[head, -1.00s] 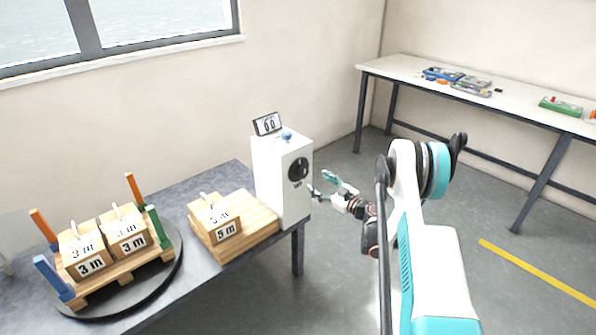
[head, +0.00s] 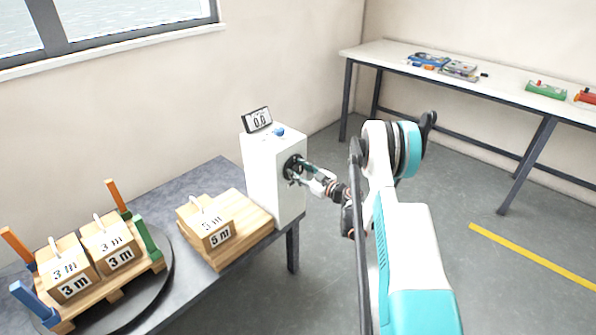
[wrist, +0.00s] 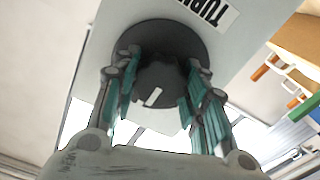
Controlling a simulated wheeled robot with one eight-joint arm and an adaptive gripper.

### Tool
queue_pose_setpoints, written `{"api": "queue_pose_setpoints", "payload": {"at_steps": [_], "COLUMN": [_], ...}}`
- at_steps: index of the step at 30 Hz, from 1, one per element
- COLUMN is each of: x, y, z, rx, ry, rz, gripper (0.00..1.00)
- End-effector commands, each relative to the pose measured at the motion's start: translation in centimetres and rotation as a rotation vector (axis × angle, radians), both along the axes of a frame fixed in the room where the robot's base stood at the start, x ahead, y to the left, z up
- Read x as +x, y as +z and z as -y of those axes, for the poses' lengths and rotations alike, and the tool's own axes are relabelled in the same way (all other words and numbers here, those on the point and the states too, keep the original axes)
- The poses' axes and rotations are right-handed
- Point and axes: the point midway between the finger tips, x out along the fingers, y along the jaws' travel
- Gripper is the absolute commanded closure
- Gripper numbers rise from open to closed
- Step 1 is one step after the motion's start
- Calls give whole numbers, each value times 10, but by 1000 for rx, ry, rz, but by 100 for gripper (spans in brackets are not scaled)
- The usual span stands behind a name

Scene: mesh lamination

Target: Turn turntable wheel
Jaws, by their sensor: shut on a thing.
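The turntable wheel is a dark round knob on the side of a white box (head: 262,165). In the wrist view the black wheel (wrist: 160,70) fills the upper middle, with a white mark low on its face. My gripper (head: 294,170) reaches it from the right. In the wrist view its teal fingers (wrist: 158,92) are closed on either side of the knob. The turntable (head: 160,290) is a black disc on the table at left. It carries a wooden pallet with two "3 m" boxes (head: 70,262). A small display (head: 257,120) on the white box reads about 0.0.
A "5 m" box (head: 208,228) sits on a wooden pallet (head: 250,240) between turntable and white box. Orange, blue and green posts stand around the turntable's pallet. A long bench (head: 400,52) with parts stands at the back right. The floor between is open.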

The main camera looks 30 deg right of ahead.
Motion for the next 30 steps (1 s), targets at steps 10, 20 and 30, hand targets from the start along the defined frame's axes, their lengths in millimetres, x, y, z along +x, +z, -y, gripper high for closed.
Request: {"api": "queue_pose_setpoints", "payload": {"at_steps": [10, 20, 30], "x": [0, 0, 1], "y": [0, 0, 0], "z": [0, 0, 0], "rx": [11, 151, 442], "ry": [0, 0, 0], "rz": [-4, -55, -160], "gripper": [84, 84, 84]}}
